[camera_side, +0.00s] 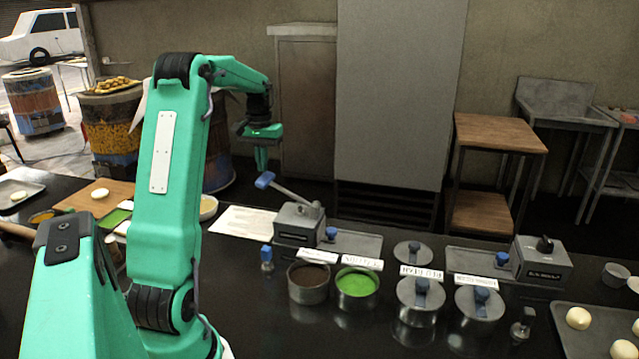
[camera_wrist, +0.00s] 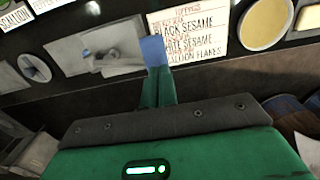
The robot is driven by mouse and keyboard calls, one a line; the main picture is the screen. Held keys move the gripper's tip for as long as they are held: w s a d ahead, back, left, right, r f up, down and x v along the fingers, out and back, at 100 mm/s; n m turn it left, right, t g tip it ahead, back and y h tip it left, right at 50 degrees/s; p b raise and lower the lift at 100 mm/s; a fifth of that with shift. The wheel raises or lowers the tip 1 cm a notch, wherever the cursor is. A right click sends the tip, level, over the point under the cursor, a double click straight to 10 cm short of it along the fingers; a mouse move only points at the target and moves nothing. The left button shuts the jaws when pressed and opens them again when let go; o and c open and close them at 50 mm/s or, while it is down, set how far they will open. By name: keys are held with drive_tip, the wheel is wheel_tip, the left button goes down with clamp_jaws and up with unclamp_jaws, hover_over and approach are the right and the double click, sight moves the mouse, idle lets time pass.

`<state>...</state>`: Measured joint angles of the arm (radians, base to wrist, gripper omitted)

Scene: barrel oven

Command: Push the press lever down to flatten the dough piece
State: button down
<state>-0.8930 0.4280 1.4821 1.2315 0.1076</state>
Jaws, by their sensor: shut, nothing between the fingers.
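A small grey press (camera_side: 297,226) stands on the dark counter near the middle of the side view. Its metal lever slants up to the left and ends in a blue handle (camera_side: 264,180). My gripper (camera_side: 261,167) is shut and empty, pointing down just above that handle; whether they touch I cannot tell. In the wrist view the shut green fingers (camera_wrist: 158,90) point at the blue handle (camera_wrist: 152,50), which overlaps their tips, with the grey press (camera_wrist: 107,60) beyond to the left. No dough shows in the press. A pale dough round (camera_side: 100,193) lies on a wooden board (camera_side: 85,204).
A paper sheet (camera_side: 240,223) lies left of the press. Bowls of dark filling (camera_side: 309,275) and green filling (camera_side: 357,282) and lidded pots (camera_side: 420,292) stand in front. A second grey box (camera_side: 541,262) and a tray (camera_side: 590,345) with dough balls are at right.

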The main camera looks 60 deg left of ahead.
sight(260, 177)
drive_tip(key=shift+f, duration=0.8)
idle(0.6)
drive_tip(key=shift+s+a+f, duration=0.2)
drive_tip(key=shift+f, duration=0.6)
drive_tip(key=shift+s+a+f, duration=0.15)
drive_tip(key=shift+f, duration=0.6)
idle(2.6)
drive_tip(key=shift+s+a+f, duration=0.1)
drive_tip(key=shift+f, duration=0.95)
idle(1.4)
